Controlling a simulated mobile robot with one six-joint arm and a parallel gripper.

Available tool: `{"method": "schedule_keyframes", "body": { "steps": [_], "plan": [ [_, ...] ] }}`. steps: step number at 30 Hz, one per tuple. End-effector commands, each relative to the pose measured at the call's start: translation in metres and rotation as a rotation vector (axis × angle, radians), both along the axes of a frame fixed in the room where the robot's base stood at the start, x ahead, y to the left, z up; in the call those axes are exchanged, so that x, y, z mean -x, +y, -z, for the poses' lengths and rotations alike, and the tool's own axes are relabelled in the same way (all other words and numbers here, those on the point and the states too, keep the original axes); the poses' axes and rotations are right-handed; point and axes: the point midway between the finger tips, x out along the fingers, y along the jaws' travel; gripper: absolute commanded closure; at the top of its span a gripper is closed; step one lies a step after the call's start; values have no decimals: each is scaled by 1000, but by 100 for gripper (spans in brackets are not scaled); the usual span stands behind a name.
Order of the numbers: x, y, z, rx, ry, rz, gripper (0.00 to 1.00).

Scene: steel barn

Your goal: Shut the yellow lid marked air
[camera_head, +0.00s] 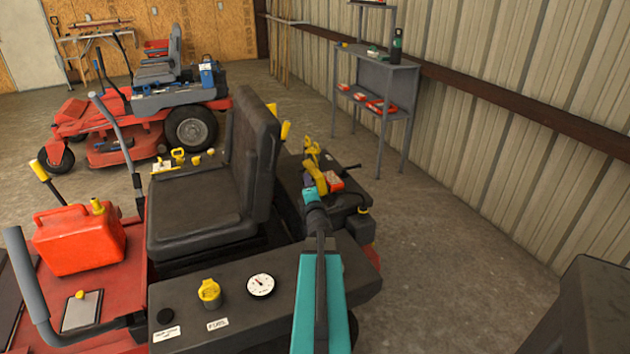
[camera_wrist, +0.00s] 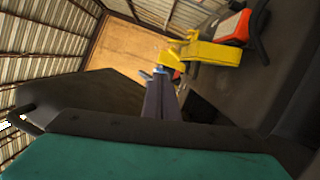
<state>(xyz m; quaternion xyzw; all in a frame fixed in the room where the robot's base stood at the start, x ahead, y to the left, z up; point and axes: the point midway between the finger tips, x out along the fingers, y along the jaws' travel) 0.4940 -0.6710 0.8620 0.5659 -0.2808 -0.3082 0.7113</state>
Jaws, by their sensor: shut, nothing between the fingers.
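A yellow part (camera_head: 317,176), probably the lid, stands tilted up on the engine behind the mower's seat. No "air" marking is readable on it. In the wrist view the yellow part (camera_wrist: 212,51) shows as a flat plate with a narrower end toward my gripper. A red-orange block (camera_head: 334,183) with a pale face sits just right of it and also shows in the wrist view (camera_wrist: 232,27). My gripper (camera_head: 311,193) is shut and empty, close below the yellow part. Its tips (camera_wrist: 160,72) are near the plate's narrow end; I cannot tell whether they touch.
The black seat (camera_head: 255,150) stands close left of my gripper. The front panel holds a yellow cap (camera_head: 209,291) and a round gauge (camera_head: 261,285). A red fuel can (camera_head: 78,240) is at left. A metal shelf (camera_head: 385,78) stands behind.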

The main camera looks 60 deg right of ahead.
Motion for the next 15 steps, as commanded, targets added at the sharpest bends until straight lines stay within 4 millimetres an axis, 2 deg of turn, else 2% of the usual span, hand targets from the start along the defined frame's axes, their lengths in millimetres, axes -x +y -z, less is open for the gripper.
{"method": "schedule_keyframes", "body": {
  "steps": [1, 6, 15],
  "plan": [
    [1, -1, 16, 0, 0, 2, 100],
    [4, -4, 31, 0, 0, 6, 100],
    [7, -7, 34, 0, -1, 11, 100]
  ]
}}
